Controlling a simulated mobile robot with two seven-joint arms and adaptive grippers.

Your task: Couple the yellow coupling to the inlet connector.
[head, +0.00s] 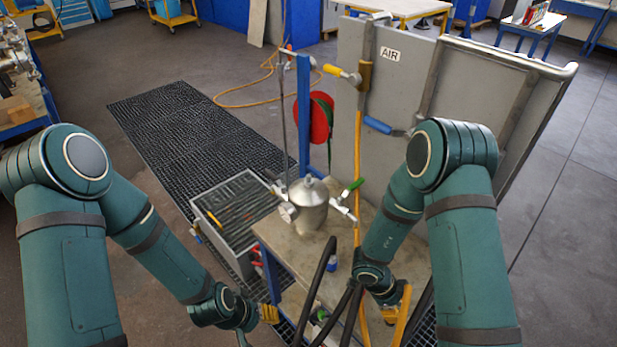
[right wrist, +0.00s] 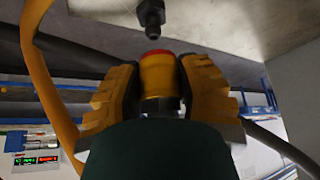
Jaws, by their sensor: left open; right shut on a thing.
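In the right wrist view, my right gripper (right wrist: 162,88) is shut on the yellow coupling (right wrist: 157,72), which has a red-orange top and points upward. A dark threaded fitting (right wrist: 152,18), which looks like the inlet connector, hangs just above it. A gap shows between the two, and they look roughly in line. In the head view, my right gripper (head: 397,312) is low beside the bench, and the coupling and connector cannot be made out there. My left gripper (head: 268,314) is open at the lower middle, left of the bench, with nothing seen in it.
A metal vessel (head: 308,204) with valves stands on the bench (head: 283,237). A yellow hose (head: 357,170) runs down from the grey AIR panel (head: 398,90). Black hoses (head: 318,280) cross the bench front. A grey tool tray (head: 238,210) stands left of the bench.

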